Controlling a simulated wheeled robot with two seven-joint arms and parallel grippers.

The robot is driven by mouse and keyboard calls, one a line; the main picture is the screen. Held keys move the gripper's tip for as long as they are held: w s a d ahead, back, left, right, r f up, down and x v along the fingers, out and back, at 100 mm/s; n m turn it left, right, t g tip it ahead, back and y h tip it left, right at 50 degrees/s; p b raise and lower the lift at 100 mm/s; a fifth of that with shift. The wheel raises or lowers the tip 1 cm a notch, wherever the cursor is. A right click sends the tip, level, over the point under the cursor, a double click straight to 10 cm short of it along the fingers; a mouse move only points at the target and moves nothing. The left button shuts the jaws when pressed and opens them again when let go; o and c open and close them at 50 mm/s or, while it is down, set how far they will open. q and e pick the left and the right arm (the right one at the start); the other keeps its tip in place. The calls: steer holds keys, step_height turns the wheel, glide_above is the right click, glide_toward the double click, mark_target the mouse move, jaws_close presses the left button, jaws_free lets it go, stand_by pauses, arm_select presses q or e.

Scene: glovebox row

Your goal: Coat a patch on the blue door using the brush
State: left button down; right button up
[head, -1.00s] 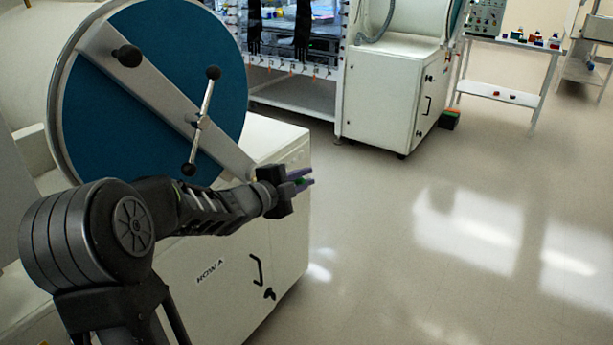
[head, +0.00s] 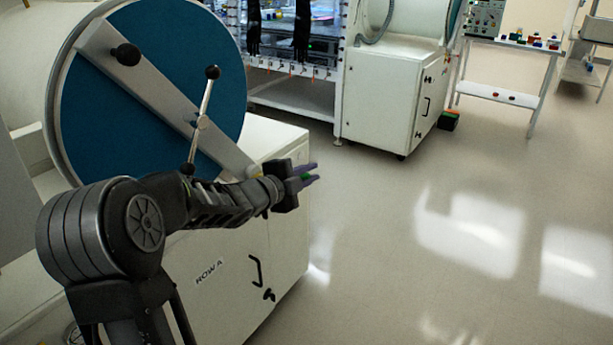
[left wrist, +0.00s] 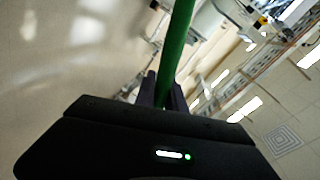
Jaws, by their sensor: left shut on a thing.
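The blue door (head: 95,115) is a round blue disc with a pale rim at the upper left of the head view. A grey bar crosses it, with black knobs and a metal handle. My left gripper (head: 308,175) is in front of the white cabinet, right of and below the door, and apart from it. It is shut on a green stick, which I take for the brush's handle (left wrist: 178,45); it runs up out of the left wrist view. Only a bit of green shows between the fingers in the head view. The bristles are not visible. My right gripper is not in view.
The white cabinet (head: 285,235) stands under the door. A second white cabinet (head: 378,105) and a glovebox front with black gloves are at the back. A side table (head: 500,94) holds small items. The floor (head: 400,270) at right is clear.

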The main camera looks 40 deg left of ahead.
arm_select(q)
steer(key=shift+w, duration=0.15)
steer(key=shift+s, duration=1.4)
steer(key=shift+w, duration=0.8)
